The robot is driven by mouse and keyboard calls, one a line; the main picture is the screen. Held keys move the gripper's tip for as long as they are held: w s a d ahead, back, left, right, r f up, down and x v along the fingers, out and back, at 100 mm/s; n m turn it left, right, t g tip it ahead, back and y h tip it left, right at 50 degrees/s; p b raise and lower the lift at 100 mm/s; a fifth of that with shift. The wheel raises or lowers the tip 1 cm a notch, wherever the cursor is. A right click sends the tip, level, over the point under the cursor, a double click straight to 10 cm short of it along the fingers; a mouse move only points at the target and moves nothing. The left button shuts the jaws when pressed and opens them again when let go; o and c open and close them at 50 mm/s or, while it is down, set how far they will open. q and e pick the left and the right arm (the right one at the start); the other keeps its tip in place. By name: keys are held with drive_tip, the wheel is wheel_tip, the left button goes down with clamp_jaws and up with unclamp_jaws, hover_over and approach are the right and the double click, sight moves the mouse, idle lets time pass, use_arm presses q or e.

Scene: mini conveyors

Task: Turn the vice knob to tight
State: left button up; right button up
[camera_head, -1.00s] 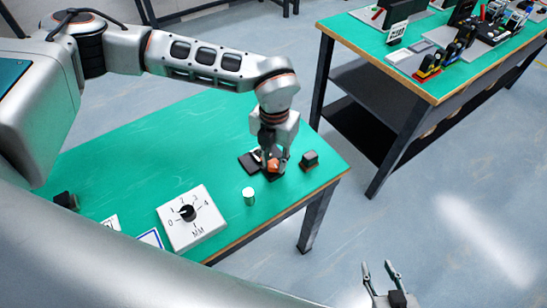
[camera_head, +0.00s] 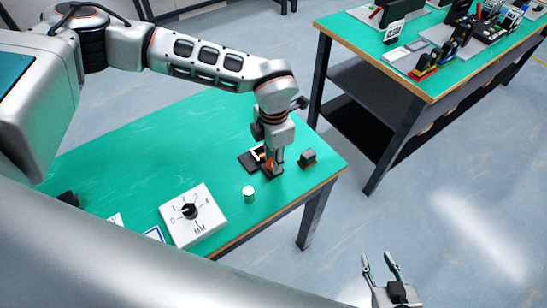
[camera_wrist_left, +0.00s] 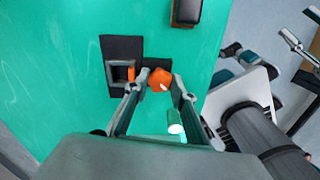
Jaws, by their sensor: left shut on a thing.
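The vice (camera_wrist_left: 122,48) is a dark plate with a grey square frame, on the green table near its right end. Its orange knob (camera_wrist_left: 160,79) sits between the fingertips of my left gripper (camera_wrist_left: 163,77), which is shut on it. In the head view, the left gripper (camera_head: 272,169) points down over the vice and hides part of it, with a bit of orange showing beside the fingers. I cannot read the knob's tightness. My right gripper (camera_head: 380,262) is open and empty at the bottom right, away from the table.
A dark block (camera_head: 308,158) stands right of the vice. A small white-topped cylinder (camera_head: 249,194) stands in front of it. A second table (camera_head: 400,75) with several devices stands behind. The table's back left is clear.

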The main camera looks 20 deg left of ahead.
idle(0.4)
use_arm(q)
drive_tip(key=o, duration=1.1)
wheel_tip(320, 180, up, 12)
idle(0.3)
